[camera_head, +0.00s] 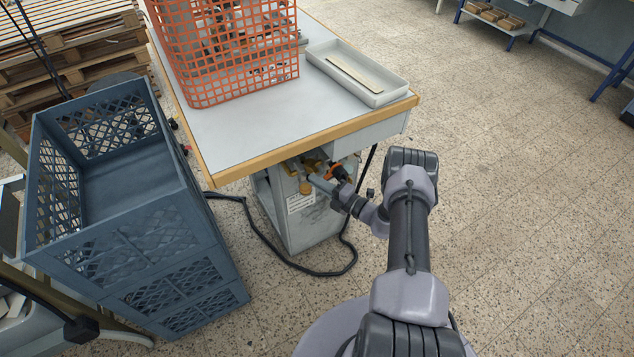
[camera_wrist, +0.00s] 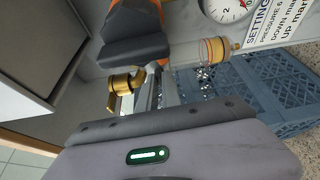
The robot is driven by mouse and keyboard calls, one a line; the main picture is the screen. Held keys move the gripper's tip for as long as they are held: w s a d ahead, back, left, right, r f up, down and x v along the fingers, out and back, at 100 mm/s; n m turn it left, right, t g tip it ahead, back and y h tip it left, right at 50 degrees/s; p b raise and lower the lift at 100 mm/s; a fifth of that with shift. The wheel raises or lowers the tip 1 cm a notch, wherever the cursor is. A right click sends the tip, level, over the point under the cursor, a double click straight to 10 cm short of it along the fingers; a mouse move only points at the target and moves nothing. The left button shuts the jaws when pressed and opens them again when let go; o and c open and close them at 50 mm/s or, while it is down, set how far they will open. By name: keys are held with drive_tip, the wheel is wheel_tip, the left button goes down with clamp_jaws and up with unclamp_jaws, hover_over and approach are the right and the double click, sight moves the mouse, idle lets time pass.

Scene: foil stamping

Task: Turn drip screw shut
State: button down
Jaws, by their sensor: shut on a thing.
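The drip screw appears as a small brass knob (camera_wrist: 120,84) left of centre in the wrist view. My gripper (camera_wrist: 128,72) is shut on it; a dark finger with an orange part lies just above the brass, and my grey wrist housing covers the lower part of that view. In the head view my gripper (camera_head: 326,180) reaches under the table's front edge, at the fittings on the grey machine cabinet (camera_head: 297,226). The screw itself cannot be made out there. A clear bowl with a brass end (camera_wrist: 216,50) is to the right of the screw in the wrist view.
A pressure gauge (camera_wrist: 229,8) and a setting label (camera_wrist: 275,22) are close to the gripper. A blue crate stack (camera_head: 160,245) stands left of the cabinet. A black cable (camera_head: 290,263) lies on the floor. The table (camera_head: 232,140) overhangs my gripper; the right floor is clear.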

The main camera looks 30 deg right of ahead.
drive_tip(key=shift+w+a+r+n+g+h+p, duration=0.15)
drive_tip(key=shift+n+g+h+p, duration=0.4)
drive_tip(key=shift+n+h, duration=1.1)
drive_tip(key=shift+s+a+r+n+g+h+p, duration=0.2)
drive_tip(key=shift+n+h+p, duration=0.45)
drive_tip(key=shift+n, duration=2.05)
drive_tip(key=shift+w+a+r+n+g+h+p, duration=0.15)
drive_tip(key=shift+n+g+h+p, duration=0.7)
drive_tip(key=shift+n, duration=1.3)
drive_tip(key=shift+d+r+t+h, duration=0.1)
drive_tip(key=shift+t+h, duration=0.15)
drive_tip(key=shift+t, duration=0.05)
drive_tip(key=c, duration=1.8)
unclamp_jaws()
drive_tip(key=p+v, duration=0.4)
drive_tip(key=v, duration=1.3)
